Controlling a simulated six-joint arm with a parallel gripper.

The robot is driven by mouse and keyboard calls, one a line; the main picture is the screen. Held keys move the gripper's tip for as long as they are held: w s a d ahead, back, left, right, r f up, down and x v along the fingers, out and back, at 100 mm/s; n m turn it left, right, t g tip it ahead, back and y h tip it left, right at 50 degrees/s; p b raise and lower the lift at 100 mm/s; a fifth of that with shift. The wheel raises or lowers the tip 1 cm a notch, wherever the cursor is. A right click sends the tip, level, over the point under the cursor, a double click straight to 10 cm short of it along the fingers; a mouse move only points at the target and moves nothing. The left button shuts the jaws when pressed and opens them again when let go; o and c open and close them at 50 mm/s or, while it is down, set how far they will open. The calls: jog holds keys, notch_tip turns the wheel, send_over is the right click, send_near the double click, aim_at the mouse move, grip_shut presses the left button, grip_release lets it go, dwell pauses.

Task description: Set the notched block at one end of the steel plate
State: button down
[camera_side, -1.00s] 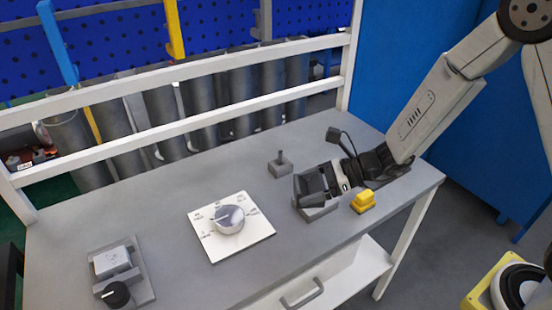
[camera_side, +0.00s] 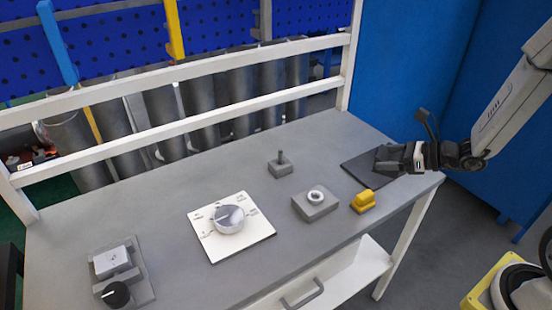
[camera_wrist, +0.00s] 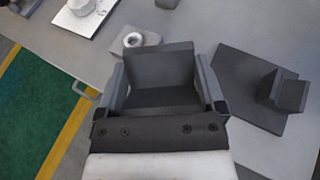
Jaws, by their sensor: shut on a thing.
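The steel plate (camera_side: 361,169) is a flat dark sheet at the right end of the bench; it also shows in the wrist view (camera_wrist: 235,75). My gripper (camera_wrist: 160,88) is shut on a dark grey notched block (camera_wrist: 160,62), which fills the space between the fingers. A second dark notched block (camera_wrist: 287,90) stands at the right end of the plate in the wrist view. In the side view my gripper (camera_side: 388,160) is over or beside the plate and hides part of it. The exact height of the held block above the bench cannot be told.
A grey block with a white ring (camera_side: 316,197) and a yellow piece (camera_side: 363,202) lie left of and in front of the plate. A peg block (camera_side: 281,165), a white dial panel (camera_side: 232,228) and a grey fixture (camera_side: 122,270) stand farther left. Bare bench lies between them.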

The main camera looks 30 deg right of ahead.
jog(key=shift+m+t+h, duration=0.5)
jog(key=shift+m+h, duration=0.2)
jog(key=shift+h, duration=0.1)
jog(key=shift+s+d+r, duration=0.1)
jog(key=shift+s+d, duration=0.3)
jog(key=shift+d, duration=0.35)
jog(key=shift+s+d, duration=0.35)
jog(key=shift+d, duration=0.35)
jog(key=shift+s+d+r, duration=0.1)
jog(key=shift+s+d, duration=0.3)
jog(key=shift+d, duration=0.35)
send_over(364, 171)
jog(key=s, duration=0.2)
jog(key=f, duration=0.8)
jog(key=shift+w+a+f, duration=0.2)
jog(key=shift+w+d+f, duration=0.1)
jog(key=shift+w+f, duration=0.35)
jog(key=shift+f, duration=0.05)
jog(key=shift+w+f, duration=0.3)
jog(key=shift+d+f, duration=0.1)
jog(key=shift+f, duration=1.4)
jog(key=shift+f, duration=0.1)
